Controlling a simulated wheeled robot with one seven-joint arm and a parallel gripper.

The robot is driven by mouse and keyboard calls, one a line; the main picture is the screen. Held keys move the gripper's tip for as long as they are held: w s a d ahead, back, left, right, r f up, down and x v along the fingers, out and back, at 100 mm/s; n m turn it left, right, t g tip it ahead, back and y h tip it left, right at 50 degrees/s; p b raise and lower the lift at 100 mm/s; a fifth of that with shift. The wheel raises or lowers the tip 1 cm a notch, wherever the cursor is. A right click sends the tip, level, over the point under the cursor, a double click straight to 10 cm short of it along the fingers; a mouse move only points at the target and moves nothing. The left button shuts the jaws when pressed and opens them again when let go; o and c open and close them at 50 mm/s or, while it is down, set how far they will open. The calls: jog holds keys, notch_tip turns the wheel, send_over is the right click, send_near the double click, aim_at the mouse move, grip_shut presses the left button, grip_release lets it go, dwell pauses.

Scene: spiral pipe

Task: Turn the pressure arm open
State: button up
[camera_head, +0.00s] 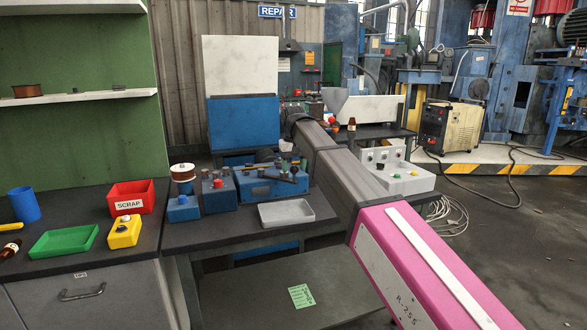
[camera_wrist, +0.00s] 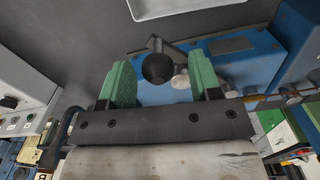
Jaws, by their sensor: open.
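The blue machine (camera_head: 262,188) stands on the dark bench, with the dark pressure arm (camera_head: 284,169) on its top. In the wrist view, the pressure arm (camera_wrist: 158,44) ends in a round dark knob (camera_wrist: 157,68), with the blue body (camera_wrist: 238,66) behind it. My gripper (camera_wrist: 159,62) is open, and its two green fingers stand on either side of the knob with visible gaps. I cannot tell how deep the knob sits between them. In the head view, my gripper is small and hard to make out near the machine.
A white tray (camera_head: 286,213) lies in front of the machine. A red scrap bin (camera_head: 131,196) is farther left. A white control box (camera_head: 401,177) is right.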

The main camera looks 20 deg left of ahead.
notch_tip(320, 180, up, 10)
jog(key=shift+r, duration=0.15)
dwell(0.3)
dwell(0.4)
